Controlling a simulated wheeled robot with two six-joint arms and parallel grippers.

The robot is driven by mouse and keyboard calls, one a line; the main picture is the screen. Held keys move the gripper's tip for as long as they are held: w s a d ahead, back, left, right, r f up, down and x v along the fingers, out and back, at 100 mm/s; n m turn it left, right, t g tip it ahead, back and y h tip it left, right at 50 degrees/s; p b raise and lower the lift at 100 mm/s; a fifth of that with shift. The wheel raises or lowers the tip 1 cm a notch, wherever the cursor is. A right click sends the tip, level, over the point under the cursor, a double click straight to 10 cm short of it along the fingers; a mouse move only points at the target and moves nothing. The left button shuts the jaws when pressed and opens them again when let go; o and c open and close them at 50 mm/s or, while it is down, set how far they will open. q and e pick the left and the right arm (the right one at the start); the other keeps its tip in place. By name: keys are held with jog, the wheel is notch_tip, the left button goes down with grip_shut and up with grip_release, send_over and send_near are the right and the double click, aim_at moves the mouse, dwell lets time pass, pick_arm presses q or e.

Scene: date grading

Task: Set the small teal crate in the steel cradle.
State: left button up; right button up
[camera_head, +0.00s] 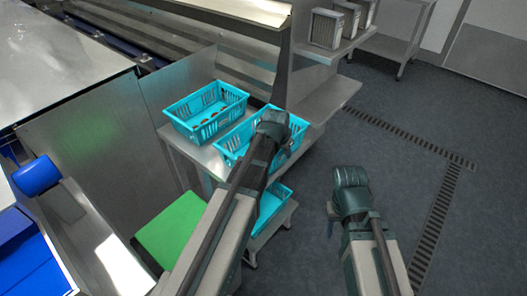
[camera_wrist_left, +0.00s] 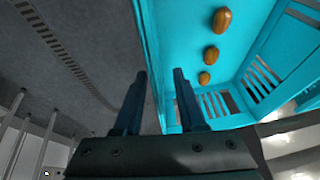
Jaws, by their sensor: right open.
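Two teal crates stand side by side on a steel shelf in the head view, a left one (camera_head: 190,125) and a right one (camera_head: 232,142). A third teal crate (camera_head: 272,203) sits lower, partly hidden by my left arm. I cannot tell for sure which is the small one or which steel part is the cradle. My left gripper (camera_head: 272,122) is over the right crate. In the left wrist view its fingers (camera_wrist_left: 160,82) stand apart on either side of a teal crate wall (camera_wrist_left: 153,60); several dates (camera_wrist_left: 211,54) lie inside. My right gripper (camera_head: 340,205) is open and empty over the floor.
A low steel stand (camera_head: 284,222) is under the lower crate. A green panel (camera_head: 170,230) lies left of my left arm. Grey boxes (camera_head: 326,28) stand on a steel ledge at the back. The dark floor (camera_head: 410,110) at right is clear, crossed by a drain grate (camera_head: 432,225).

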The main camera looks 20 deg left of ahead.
pick_arm(q)
jog(key=shift+x, duration=0.8)
jog(key=shift+r, duration=0.1)
grip_shut()
dwell(0.7)
